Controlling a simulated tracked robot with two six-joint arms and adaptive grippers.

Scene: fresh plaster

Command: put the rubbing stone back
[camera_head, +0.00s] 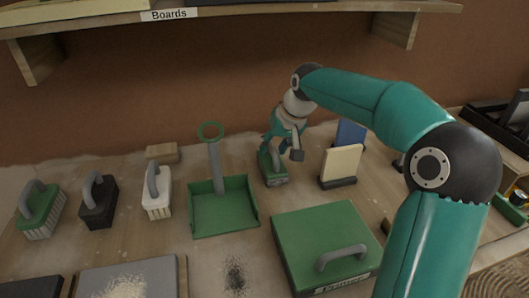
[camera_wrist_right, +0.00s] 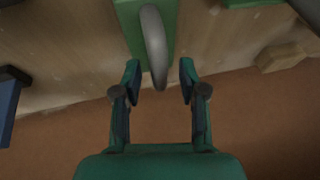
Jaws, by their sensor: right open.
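A green block with a grey looped handle (camera_head: 273,170), perhaps the rubbing stone, sits on the bench behind the green lidded box. My right gripper (camera_head: 284,148) is just above it, pointing down, open. In the right wrist view, the block (camera_wrist_right: 129,22) is at the top, and its grey handle reaches between the open fingertips of my right gripper (camera_wrist_right: 160,72). The fingers look apart from the handle. My left gripper is not in view.
A green dustpan (camera_head: 208,213) and three handled brushes, white (camera_head: 157,198), black (camera_head: 98,207) and green (camera_head: 41,212), stand to the left. A green lidded box (camera_head: 310,228) is in front. Cream (camera_head: 341,163) and blue (camera_head: 351,134) upright boards stand right. A shelf (camera_head: 230,10) hangs above.

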